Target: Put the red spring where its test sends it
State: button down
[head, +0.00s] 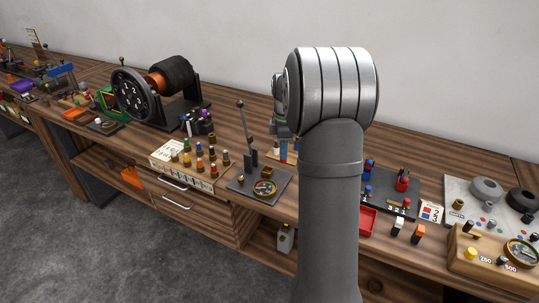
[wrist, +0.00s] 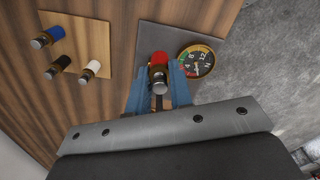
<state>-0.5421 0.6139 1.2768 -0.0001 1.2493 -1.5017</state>
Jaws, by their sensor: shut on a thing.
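The red spring (wrist: 158,59) shows in the wrist view as a small piece with a red top and a dark, brassy end. My gripper (wrist: 158,78) is shut on it with blue fingers on both sides. The piece is over or at the grey plate (wrist: 165,35) of a tester, just left of its round gauge (wrist: 196,62). I cannot tell whether it touches the plate. In the head view my gripper (head: 283,148) points down right of the tester plate (head: 240,183), with a bit of red at its tips. My arm hides the bench behind it.
The tester's upright lever (head: 245,125) stands near my gripper. A cream box (head: 165,157) with several capped pieces and a dynamo (head: 160,90) are left. A red tray (head: 368,220) and gauge box (head: 490,255) are right.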

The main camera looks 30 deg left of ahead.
jog(key=s+d+r, duration=0.1)
jog(key=s+d, duration=0.3)
jog(key=d, duration=1)
jog(key=s+d+r, duration=0.2)
jog(key=s+d, duration=0.2)
jog(key=d, duration=0.9)
jog(key=w+a+f, duration=0.1)
jog(key=a+f, duration=0.1)
jog(key=a, duration=0.1)
jog(key=a+f, duration=0.3)
jog(key=a, duration=0.1)
jog(key=w+a+f, duration=0.1)
jog(key=a+f, duration=0.1)
jog(key=a, duration=0.1)
jog(key=shift+w+a+f, duration=0.15)
jog(key=shift+w+a, duration=0.15)
jog(key=shift+a, duration=0.05)
jog(key=shift+f, duration=1.95)
jog(key=shift+f, duration=0.1)
jog(key=c, duration=1.3)
grip_release()
notch_tip(320, 180, up, 12)
jog(key=shift+r, duration=0.1)
